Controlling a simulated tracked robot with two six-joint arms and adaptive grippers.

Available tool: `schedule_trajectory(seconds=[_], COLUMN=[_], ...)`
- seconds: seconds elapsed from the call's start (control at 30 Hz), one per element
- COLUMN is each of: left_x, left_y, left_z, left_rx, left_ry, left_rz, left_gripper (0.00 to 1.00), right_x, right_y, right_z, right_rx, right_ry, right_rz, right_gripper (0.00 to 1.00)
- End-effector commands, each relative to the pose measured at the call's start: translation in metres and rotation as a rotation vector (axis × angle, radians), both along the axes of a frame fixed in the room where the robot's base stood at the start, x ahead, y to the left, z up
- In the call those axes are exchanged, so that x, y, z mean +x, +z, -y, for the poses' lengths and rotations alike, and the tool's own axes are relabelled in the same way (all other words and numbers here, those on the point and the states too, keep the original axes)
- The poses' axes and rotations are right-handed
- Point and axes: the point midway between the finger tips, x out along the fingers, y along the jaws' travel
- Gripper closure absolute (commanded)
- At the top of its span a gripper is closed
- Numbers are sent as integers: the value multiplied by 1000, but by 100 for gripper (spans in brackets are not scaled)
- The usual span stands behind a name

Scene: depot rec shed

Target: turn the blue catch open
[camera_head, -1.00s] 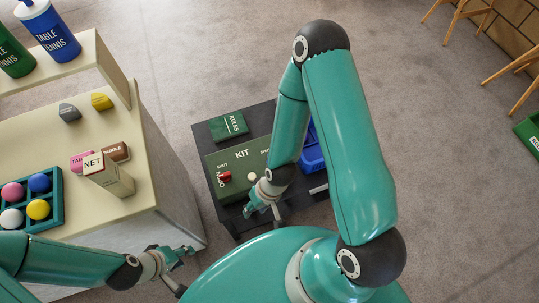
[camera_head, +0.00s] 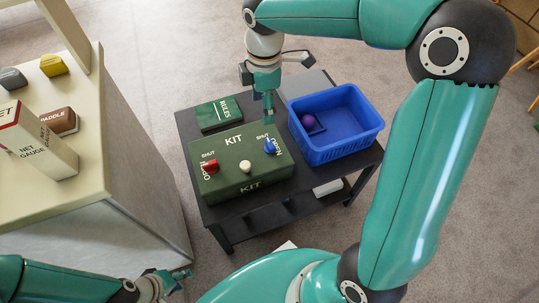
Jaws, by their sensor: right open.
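The green kit box (camera_head: 240,180) sits on a low dark table. The blue catch (camera_head: 270,147) is on the right part of its lid, between a SHUT label above and an OPEN label at its right; I cannot tell its exact turn. A red catch (camera_head: 211,166) is on the left part of the lid, with its own SHUT and OPEN labels.
A white knob (camera_head: 245,167) is at the lid's front middle. A green RULES book (camera_head: 219,114) lies behind the box. A blue bin (camera_head: 345,143) with a purple ball (camera_head: 308,121) stands right of it. A cream counter (camera_head: 90,190) with small boxes rises at the left.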

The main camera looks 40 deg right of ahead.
Motion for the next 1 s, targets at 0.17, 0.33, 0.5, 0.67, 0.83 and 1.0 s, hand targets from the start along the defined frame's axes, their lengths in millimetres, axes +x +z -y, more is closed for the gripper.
schedule_trajectory(seconds=[0.17,0.33,0.5,0.67,0.83,1.0], left_x=[0,0,0,0,0,0], left_y=[-16,-22,-34,-47,-59,-68], left_z=[0,0,0,0,0,0], left_rx=[0,0,0,0,0,0], left_ry=[0,0,0,0,0,0], left_rz=[1,1,1,1,1,1], left_gripper=[60,60,60,60,60,60], right_x=[-8,-9,-9,-9,-9,-9], right_y=[10,-7,-41,-77,-112,-138], right_z=[13,13,13,13,13,13], right_rx=[-33,-35,-33,-33,-32,-33], right_ry=[61,65,64,63,63,62], right_rz=[-6,-9,-12,-12,-11,-11], right_gripper=[31,31,31,31,31,31])
